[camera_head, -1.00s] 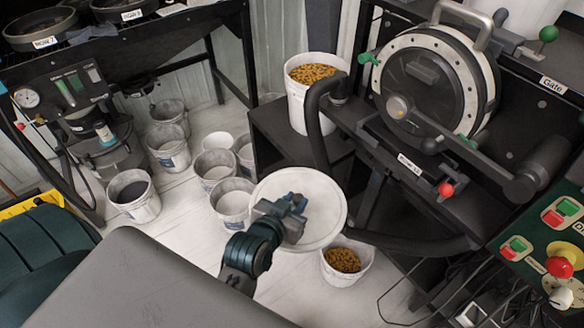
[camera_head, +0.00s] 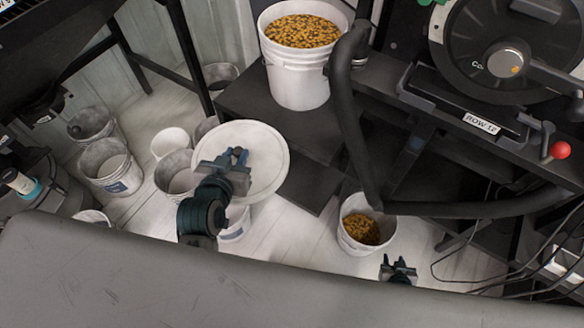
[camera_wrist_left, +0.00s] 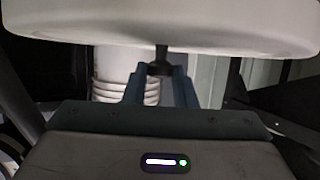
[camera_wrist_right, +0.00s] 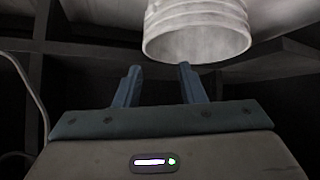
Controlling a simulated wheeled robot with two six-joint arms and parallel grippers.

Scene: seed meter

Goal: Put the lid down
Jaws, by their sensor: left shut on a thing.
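The round white lid (camera_head: 268,165) is held up in the air by my left gripper (camera_head: 236,160) in the head view. The left wrist view shows the lid (camera_wrist_left: 235,25) from close by, with the left gripper (camera_wrist_left: 161,72) shut on a dark stem under it. In the head view the lid hides part of the buckets and floor behind it. My right gripper (camera_head: 398,270) is low at the front, just right of a white bucket with seeds (camera_head: 350,236). The right wrist view shows the right gripper (camera_wrist_right: 158,72) open and empty, its fingers apart.
A white bucket full of seeds (camera_head: 298,85) stands on a black shelf (camera_head: 240,100). Several white buckets, one of them here (camera_head: 110,170), stand on the floor at left. A black hose (camera_head: 345,130) and the seed machine (camera_head: 510,60) fill the right. Cables hang at lower right.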

